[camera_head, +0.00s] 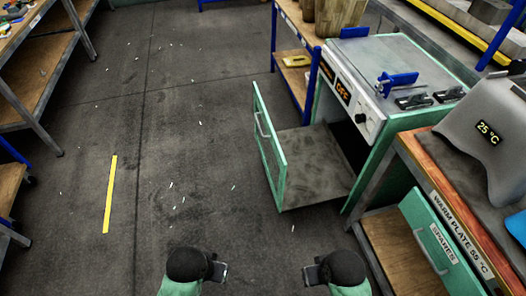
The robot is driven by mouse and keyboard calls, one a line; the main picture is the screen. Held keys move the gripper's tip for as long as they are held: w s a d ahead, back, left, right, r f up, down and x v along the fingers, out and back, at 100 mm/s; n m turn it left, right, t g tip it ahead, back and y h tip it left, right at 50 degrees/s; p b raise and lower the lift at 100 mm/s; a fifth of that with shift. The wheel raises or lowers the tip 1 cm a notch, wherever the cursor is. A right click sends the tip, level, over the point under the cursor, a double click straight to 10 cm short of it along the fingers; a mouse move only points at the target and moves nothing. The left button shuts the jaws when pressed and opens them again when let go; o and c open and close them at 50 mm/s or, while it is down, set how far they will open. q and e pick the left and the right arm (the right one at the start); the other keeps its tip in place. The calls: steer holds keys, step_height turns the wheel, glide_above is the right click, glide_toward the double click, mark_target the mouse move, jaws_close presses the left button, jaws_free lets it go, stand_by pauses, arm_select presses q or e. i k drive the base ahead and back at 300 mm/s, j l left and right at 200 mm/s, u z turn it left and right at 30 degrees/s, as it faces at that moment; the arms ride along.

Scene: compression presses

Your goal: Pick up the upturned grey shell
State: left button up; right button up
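A grey moulded shell (455,118) with a dark "25 °C" readout on it sits at the right edge on the wooden-edged bench marked "WARM PLATE 55 °C". It is cut off by the frame, and I cannot tell for sure which way up it is. My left gripper (219,271) and my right gripper (311,274) are low in the middle of the view, above the floor and well apart from the shell. Nothing shows in either one. Their fingers are too small and too foreshortened to tell open from shut.
A green-fronted drawer (270,150) stands pulled out from the press marked "OFF" (392,80). A "SPARES" drawer (425,230) under the warm plate bench (440,185) is partly out. Shelving (30,75) lines the left.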

mark_target(488, 124)
steer(key=z, duration=2.4)
